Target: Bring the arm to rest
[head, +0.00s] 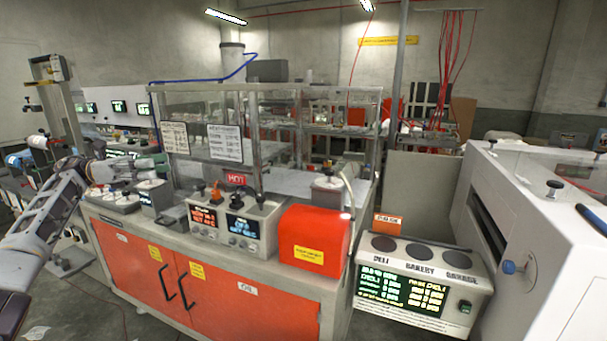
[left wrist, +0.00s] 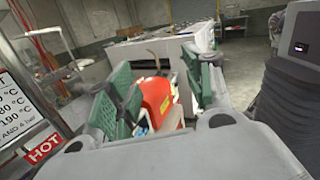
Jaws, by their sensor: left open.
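My left arm (head: 45,220) comes in from the left edge in the head view and reaches up over the left end of the orange-fronted workbench. My left gripper (head: 150,168) is small there, above the bench's left end, and its fingers are hard to make out. In the left wrist view my left gripper (left wrist: 160,85) is open, with its two green-padded fingers well apart. Nothing is held between them. The red-orange box shows beyond the gap, apart from the fingers. My right gripper is in neither view.
The workbench (head: 225,301) carries a glass enclosure (head: 280,125), a control box with displays (head: 240,222) and a red-orange box (head: 315,240). A hot sign (left wrist: 44,148) and temperature panel are close at left in the wrist view. A white machine (head: 540,230) stands at right.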

